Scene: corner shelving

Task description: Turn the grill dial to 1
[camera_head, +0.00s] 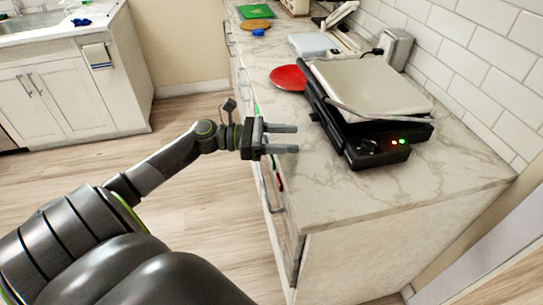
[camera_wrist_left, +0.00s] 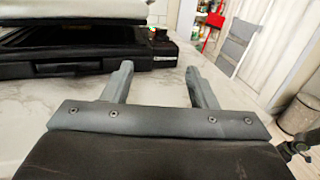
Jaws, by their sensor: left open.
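The grill (camera_head: 368,95) stands on the marble counter, with a pale lid, a black base and a bar handle. Its dark dial (camera_head: 368,146) is on the front panel, beside a red and a green light. The dial's setting is too small to read. My left gripper (camera_head: 297,139) is open and empty over the counter's front edge, left of the grill and apart from it. In the left wrist view the open fingers (camera_wrist_left: 157,82) point across the counter, with the grill's black base (camera_wrist_left: 80,57) at the upper left. My right gripper is not in view.
A white scale-like appliance (camera_head: 312,44), a toaster-like box (camera_head: 396,47) and a green board (camera_head: 256,11) are farther back. Tiled wall is on the right. The counter in front of the grill is clear.

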